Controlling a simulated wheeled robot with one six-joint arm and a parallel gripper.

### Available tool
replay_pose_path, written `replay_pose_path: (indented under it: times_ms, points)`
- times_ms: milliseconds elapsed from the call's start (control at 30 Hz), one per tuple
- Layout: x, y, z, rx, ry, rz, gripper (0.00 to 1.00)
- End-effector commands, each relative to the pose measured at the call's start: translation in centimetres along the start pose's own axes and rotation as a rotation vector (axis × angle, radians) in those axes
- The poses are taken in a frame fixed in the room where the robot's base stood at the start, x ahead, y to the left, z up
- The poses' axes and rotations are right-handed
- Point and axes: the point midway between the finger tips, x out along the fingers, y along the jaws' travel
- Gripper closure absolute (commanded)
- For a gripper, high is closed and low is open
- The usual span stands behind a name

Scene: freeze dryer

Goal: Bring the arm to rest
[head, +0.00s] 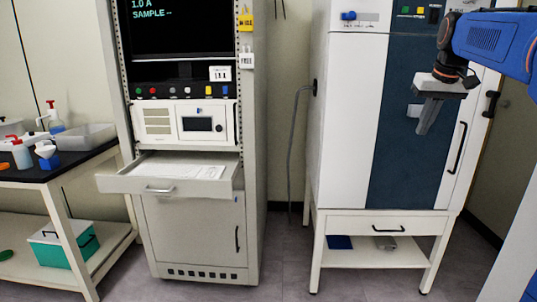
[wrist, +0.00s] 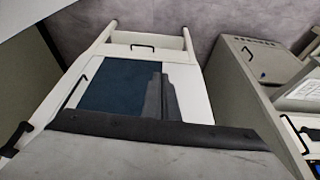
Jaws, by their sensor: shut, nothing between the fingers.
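My gripper (head: 428,117) hangs from my blue arm at the upper right of the head view. Its grey fingers are together and point down, with nothing between them. In the head view it is in front of the freeze dryer cabinet (head: 346,120), which is white with a dark blue door panel (head: 400,150). In the wrist view the shut fingers (wrist: 161,98) overlap the blue panel (wrist: 112,85). The gripper's body hides the lower part of that view. I cannot tell the exact gap between fingers and cabinet.
An instrument rack (head: 250,200) stands at the left of centre, its drawer (head: 125,184) pulled out with papers inside. A dark-topped bench (head: 60,172) with bottles is at the far left. The cabinet has black handles (head: 457,148). Floor (head: 285,260) shows between rack and cabinet.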

Motion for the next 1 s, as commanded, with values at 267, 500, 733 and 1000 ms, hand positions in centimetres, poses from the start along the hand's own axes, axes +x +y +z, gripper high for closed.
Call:
replay_pose_path:
  times_ms: [267,500,733,1000]
  points:
    - [1.3,-4.9,9.9,-0.024,0.007,-0.006,1.00]
    - [3.7,-7.9,19.0,-0.045,0.014,-0.013,1.00]
    - [7.1,-9.9,28.3,-0.068,0.021,-0.020,1.00]
    - [12.1,-11.1,38.7,-0.094,0.031,-0.030,1.00]
